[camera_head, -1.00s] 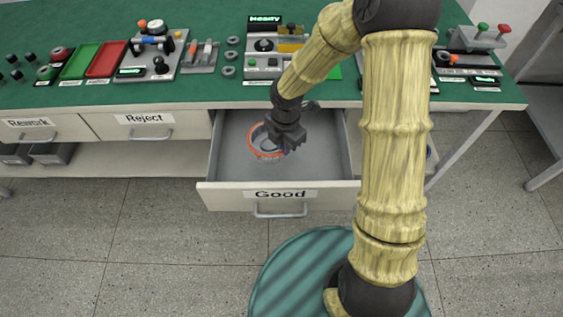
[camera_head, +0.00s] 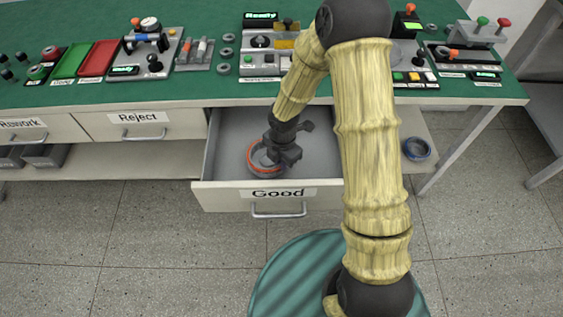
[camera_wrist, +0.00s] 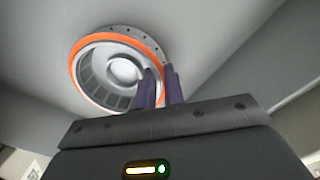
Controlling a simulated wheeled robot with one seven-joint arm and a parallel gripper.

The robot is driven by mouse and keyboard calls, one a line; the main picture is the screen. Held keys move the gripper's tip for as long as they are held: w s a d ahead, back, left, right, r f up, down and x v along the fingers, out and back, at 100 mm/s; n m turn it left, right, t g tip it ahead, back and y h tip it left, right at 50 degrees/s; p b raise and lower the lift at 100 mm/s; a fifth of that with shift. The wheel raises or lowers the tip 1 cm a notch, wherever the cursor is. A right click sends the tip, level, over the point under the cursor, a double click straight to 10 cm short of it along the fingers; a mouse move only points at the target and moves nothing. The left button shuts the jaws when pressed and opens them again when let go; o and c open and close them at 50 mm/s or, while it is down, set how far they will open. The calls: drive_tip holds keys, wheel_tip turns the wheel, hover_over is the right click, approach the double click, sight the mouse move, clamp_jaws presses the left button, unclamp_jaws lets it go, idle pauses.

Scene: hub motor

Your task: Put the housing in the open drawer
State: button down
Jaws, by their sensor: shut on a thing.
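The housing (camera_head: 262,158) is a round ring-shaped part with an orange rim, inside the open drawer labelled Good (camera_head: 225,192). My gripper (camera_head: 272,154) is inside the drawer's opening and shut on the housing's right side. In the wrist view the housing (camera_wrist: 95,72) shows its pale hub and slotted inside, with the two dark fingers (camera_wrist: 160,85) pinching its wall. The drawer's grey walls (camera_wrist: 235,60) surround it there. I cannot tell whether the housing touches the drawer floor.
Closed Reject (camera_head: 139,117) and Rework (camera_head: 22,123) drawers are to the left. The green bench top (camera_head: 215,90) above carries trays and fixtures. A blue-rimmed ring (camera_head: 416,148) lies on the lower shelf to the right. The drawer around the housing looks empty.

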drive_tip(key=shift+f, duration=0.1)
drive_tip(key=c, duration=1.5)
unclamp_jaws()
wheel_tip(320, 180, up, 12)
drive_tip(key=p, duration=0.3)
drive_tip(key=shift+s+d+p, duration=0.15)
drive_tip(key=shift+s+p, duration=0.05)
drive_tip(key=shift+p, duration=0.2)
